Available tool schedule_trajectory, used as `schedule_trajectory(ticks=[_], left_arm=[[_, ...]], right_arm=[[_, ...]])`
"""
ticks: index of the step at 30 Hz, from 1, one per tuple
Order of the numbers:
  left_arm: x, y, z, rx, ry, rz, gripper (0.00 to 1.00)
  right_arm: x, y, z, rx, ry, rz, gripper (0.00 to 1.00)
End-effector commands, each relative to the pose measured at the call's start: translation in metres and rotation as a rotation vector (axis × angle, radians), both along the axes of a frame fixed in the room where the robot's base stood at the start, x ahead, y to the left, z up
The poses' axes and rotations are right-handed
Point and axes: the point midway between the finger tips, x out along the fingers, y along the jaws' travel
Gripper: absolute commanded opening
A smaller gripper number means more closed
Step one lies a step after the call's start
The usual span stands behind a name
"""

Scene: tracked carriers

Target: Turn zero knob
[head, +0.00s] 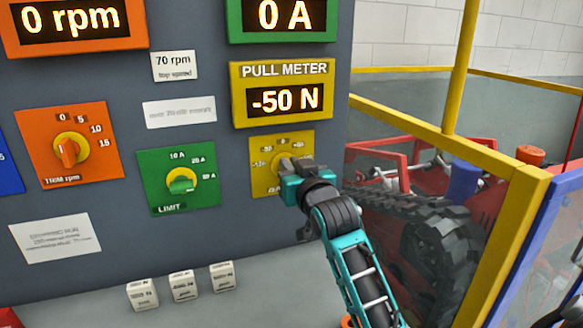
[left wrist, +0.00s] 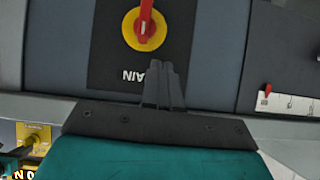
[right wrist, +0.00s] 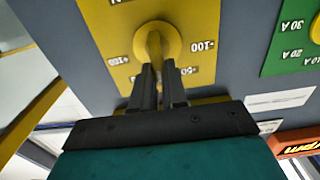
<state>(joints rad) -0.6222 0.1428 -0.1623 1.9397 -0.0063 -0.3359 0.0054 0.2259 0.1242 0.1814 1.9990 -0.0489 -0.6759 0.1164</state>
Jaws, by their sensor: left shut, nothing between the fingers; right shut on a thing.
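The yellow zero knob (right wrist: 155,42) sits on a square yellow panel (head: 265,182) below the pull meter (head: 282,92), which reads -50 N. My right gripper (head: 292,172) is at this panel and covers much of the knob in the head view. In the right wrist view its fingers (right wrist: 158,78) are shut on the knob's grip. My left gripper (left wrist: 165,72) is shut and empty in the left wrist view, in front of a panel with a red-handled switch (left wrist: 144,25) on a yellow disc. It does not show in the head view.
A green limit knob (head: 182,185) and an orange trim knob (head: 68,152) are left of the zero knob. White blocks (head: 183,286) stand on the ledge below. A yellow frame (head: 495,200) and a tracked carrier (head: 430,225) are at the right.

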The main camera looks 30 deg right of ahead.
Motion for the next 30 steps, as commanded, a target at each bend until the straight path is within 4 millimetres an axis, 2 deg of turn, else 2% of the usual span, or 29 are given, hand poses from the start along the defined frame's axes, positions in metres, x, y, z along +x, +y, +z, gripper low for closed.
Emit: schedule_trajectory(ticks=[11,30], left_arm=[[-0.0027,-0.0004,-0.0015,-0.001,0.005,-0.001,0.0],[-0.0024,-0.0006,-0.0012,-0.001,0.005,-0.001,0.0]], right_arm=[[-0.0003,-0.0007,-0.0007,0.068,-0.014,0.0,0.0],[-0.0019,-0.0083,-0.0033,0.521,-0.123,0.0,0.0]])
